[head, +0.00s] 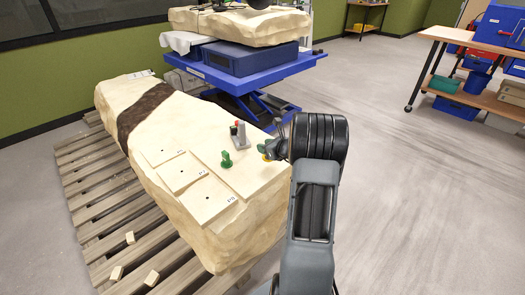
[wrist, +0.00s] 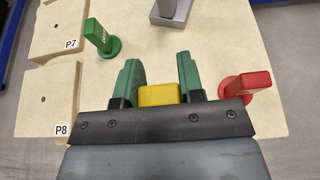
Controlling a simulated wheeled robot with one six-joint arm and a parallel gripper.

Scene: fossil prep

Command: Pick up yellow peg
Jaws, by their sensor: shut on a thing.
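The yellow peg (wrist: 158,95) sits between the green-padded fingers of my gripper (wrist: 160,70) in the wrist view. My gripper is shut on it. In the head view a small bit of yellow (head: 266,158) shows at my gripper (head: 270,149), above the right part of the pale block's top. The peg's lower part is hidden, so I cannot tell whether it touches the surface. A green peg (wrist: 102,38) stands left of my gripper, and it also shows in the head view (head: 226,159). A red peg (wrist: 245,88) is just right of my gripper.
A grey fixture (wrist: 171,12) stands beyond the fingers; it shows with a red top in the head view (head: 240,136). Plates marked P7 (wrist: 55,30) and P8 (wrist: 42,100) lie left. The large pale block (head: 180,110) rests on a wooden pallet (head: 90,190).

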